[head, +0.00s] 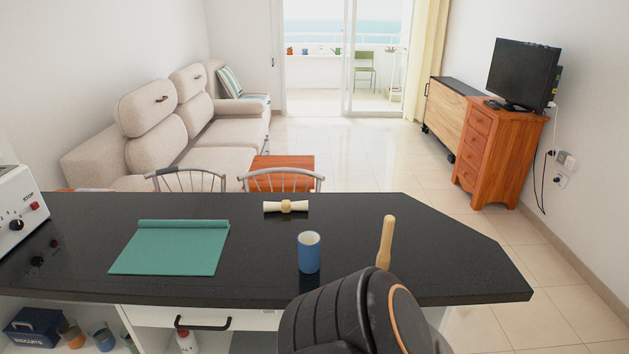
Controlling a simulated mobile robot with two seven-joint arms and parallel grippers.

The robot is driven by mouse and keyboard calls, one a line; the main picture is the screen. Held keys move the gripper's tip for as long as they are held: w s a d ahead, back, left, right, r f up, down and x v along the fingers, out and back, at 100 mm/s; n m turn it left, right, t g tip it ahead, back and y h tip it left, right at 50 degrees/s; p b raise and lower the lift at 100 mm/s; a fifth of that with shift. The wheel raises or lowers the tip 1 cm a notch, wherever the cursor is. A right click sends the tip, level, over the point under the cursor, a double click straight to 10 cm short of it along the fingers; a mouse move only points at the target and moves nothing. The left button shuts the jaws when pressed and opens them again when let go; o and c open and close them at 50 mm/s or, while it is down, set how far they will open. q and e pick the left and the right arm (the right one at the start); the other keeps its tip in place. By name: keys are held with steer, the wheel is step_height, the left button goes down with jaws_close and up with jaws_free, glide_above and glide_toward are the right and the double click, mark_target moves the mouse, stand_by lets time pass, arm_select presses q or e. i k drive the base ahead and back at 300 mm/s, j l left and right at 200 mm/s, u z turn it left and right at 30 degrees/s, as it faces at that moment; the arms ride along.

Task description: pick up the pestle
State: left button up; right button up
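Neither of my grippers shows in the head view.
A blue cup (309,252) stands left of the pestle. A cream wooden roller-shaped object (286,206) lies behind it. A green folded mat (170,248) lies at the left, near a white appliance (18,210). The counter's right end is clear.

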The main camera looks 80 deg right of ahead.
mark_target(383, 257)
steer(key=z, duration=2.5)
